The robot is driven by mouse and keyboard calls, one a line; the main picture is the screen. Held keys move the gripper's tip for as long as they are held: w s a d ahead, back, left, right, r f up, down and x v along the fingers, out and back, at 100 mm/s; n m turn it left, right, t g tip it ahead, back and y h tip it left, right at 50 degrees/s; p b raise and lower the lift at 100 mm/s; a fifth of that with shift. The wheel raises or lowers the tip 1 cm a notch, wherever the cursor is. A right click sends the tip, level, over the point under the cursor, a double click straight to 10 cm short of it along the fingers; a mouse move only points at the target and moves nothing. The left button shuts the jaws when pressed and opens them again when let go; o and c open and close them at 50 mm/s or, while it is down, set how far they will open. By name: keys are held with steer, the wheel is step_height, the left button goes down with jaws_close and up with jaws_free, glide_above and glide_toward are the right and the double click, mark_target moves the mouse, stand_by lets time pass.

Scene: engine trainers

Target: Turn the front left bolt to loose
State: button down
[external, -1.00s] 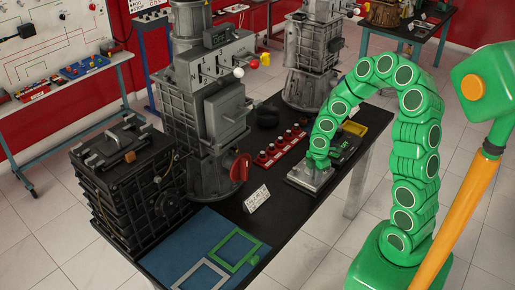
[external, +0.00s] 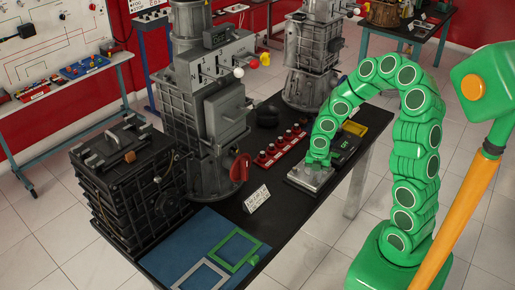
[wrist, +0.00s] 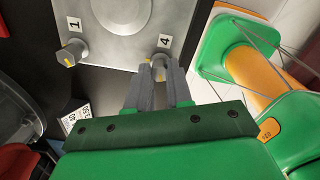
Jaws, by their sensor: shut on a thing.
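A grey metal plate (wrist: 97,50) with bolts fills the top of the wrist view; it also shows on the bench in the external view (external: 300,183). My gripper (wrist: 159,82) is shut on the bolt (wrist: 160,61) beside the label 4. In the external view my gripper (external: 318,167) points down onto the plate and hides the bolt. Another bolt (wrist: 71,54) with a yellow mark stands beside the label 1, apart from my gripper. I cannot tell how far the held bolt is turned.
Red parts in a row (external: 278,148) and a yellow tray (external: 355,128) lie near the plate. A grey engine trainer (external: 205,110) and a black battery-like block (external: 125,190) stand to the left. A small white sign (external: 257,199) stands on the black bench.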

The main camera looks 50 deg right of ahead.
mark_target(315, 178)
steer(key=shift+n, duration=0.3)
steer(key=c, duration=1)
jaws_free()
steer(key=shift+r, duration=3.9)
